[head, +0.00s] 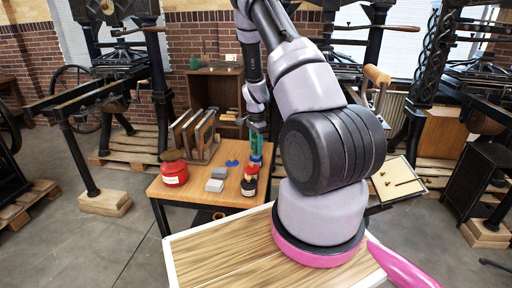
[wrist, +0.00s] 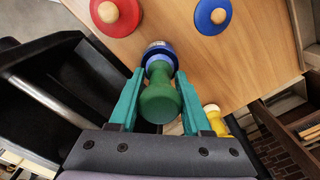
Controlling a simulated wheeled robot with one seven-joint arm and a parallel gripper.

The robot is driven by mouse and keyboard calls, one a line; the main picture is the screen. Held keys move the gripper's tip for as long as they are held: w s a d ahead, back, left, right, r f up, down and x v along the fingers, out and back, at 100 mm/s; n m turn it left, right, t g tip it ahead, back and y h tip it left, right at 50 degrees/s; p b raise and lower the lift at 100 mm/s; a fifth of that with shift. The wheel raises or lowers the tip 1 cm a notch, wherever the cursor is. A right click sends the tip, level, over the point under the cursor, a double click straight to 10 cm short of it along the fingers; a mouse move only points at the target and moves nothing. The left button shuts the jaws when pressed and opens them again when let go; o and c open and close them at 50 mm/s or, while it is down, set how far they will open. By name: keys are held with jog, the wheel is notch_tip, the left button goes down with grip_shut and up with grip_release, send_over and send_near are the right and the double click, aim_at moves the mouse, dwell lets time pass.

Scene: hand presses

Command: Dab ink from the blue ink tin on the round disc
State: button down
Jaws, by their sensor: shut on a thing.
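My gripper (wrist: 160,105) is shut on the green handle of a dabber (wrist: 160,100), its teal fingers either side. Below the green part is a blue part (wrist: 160,70), over a dark round tin with a pale rim (wrist: 158,47), which looks like the blue ink tin. I cannot tell whether the dabber touches the ink. A blue lid (wrist: 213,17) with a wooden knob lies on the table beside the tin; it shows flat in the head view (head: 232,163). In the head view my gripper (head: 257,143) is at the table's right side. I cannot make out the round disc.
A yellow thing (wrist: 213,112) is right of my gripper. Presses stand around.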

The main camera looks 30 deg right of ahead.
aim_at(256, 137)
dwell(0.4)
jog(key=shift+r, duration=1.95)
